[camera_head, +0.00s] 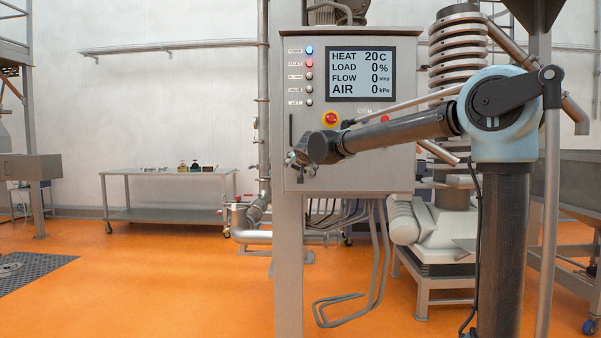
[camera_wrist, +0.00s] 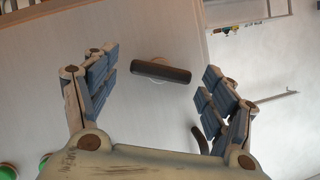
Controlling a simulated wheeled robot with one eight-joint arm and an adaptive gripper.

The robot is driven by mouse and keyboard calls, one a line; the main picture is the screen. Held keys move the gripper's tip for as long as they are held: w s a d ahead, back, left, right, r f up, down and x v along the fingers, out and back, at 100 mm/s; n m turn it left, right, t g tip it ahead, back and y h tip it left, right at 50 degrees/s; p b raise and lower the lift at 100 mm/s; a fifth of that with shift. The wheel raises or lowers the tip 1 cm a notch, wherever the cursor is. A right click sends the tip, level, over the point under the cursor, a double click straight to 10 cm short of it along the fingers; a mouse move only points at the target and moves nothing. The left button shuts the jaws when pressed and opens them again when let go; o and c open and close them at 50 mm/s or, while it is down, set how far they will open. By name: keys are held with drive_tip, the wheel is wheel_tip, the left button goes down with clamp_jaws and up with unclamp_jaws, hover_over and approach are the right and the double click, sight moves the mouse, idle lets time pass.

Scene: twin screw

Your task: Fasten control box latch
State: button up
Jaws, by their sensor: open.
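The grey control box (camera_head: 395,170) with a display stands on a post in the head view; its door surface also fills the left part of the wrist view (camera_wrist: 140,120). A dark bar-shaped latch handle (camera_wrist: 162,71) on a pale round base lies crosswise on the door, roughly square to the box edge. My gripper (camera_head: 302,161) is at the box's lower left side and hides the handle in the head view. In the wrist view my open fingers stand on either side of the handle, with visible gaps and no contact.
A second dark handle (camera_wrist: 200,138) sits near the box edge. A red stop button (camera_head: 331,118) lies just above my gripper. A steel table (camera_head: 165,174) with small items stands far left. Cables and bent pipes (camera_head: 375,265) hang below the box.

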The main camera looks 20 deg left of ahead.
drive_tip(key=shift+w+a+f, duration=0.2)
drive_tip(key=shift+w+f, duration=0.05)
drive_tip(key=shift+w, duration=0.25)
drive_tip(key=shift+c, duration=0.6)
drive_tip(key=c, duration=0.9)
drive_tip(key=shift+a+n+h, duration=0.15)
drive_tip(key=shift+n+h, duration=0.55)
drive_tip(key=shift+n, duration=0.4)
drive_tip(key=shift+n+h, duration=0.5)
drive_tip(key=shift+n, duration=0.1)
